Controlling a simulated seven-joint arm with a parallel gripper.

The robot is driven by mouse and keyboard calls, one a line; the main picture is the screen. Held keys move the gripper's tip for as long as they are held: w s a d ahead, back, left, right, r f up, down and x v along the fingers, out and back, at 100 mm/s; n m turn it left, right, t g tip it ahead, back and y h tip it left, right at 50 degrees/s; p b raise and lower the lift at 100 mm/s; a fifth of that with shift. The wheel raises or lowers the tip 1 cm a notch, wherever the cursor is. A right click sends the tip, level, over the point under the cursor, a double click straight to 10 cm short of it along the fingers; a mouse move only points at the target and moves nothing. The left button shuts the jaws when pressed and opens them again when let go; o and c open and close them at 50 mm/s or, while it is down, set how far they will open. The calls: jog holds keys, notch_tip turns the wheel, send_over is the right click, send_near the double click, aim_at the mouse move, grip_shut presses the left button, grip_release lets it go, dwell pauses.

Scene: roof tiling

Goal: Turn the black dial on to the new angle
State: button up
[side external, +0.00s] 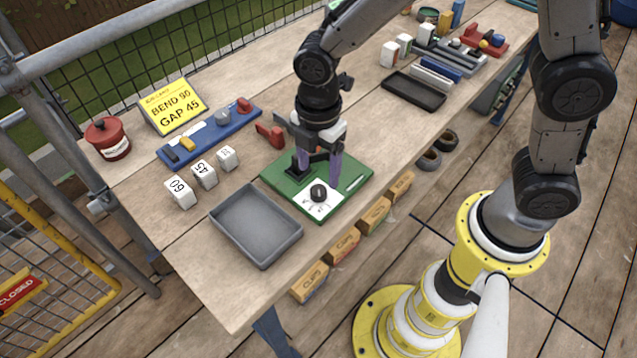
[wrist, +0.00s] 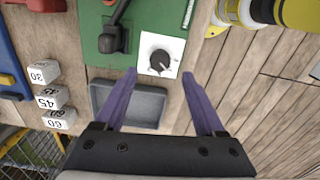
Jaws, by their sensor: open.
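The black dial (side external: 319,193) sits on a white marked plate (side external: 327,207) at the front corner of a green board (side external: 352,180). In the wrist view the dial (wrist: 160,61) lies beyond and between my fingertips, with its white plate (wrist: 172,45) around it. My gripper (side external: 319,175) points down over the green board, close behind the dial. In the wrist view my gripper (wrist: 159,72) has its two purple fingers spread wide with nothing between them. I cannot tell the exact height of the fingertips above the dial. The dial's scale marks are too small to read.
A black lever (wrist: 112,38) stands on the green board beside the dial. A grey tray (side external: 256,226) lies to the left, with white number blocks (side external: 204,174) behind it. A yellow sign (side external: 173,104) reads "BEND 90 GAP 45". Labelled bins (side external: 341,244) hang along the front edge.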

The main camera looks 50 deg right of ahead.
aim_at(318, 190)
jog(key=shift+f, duration=2.75)
jog(key=shift+c, duration=0.4)
grip_shut()
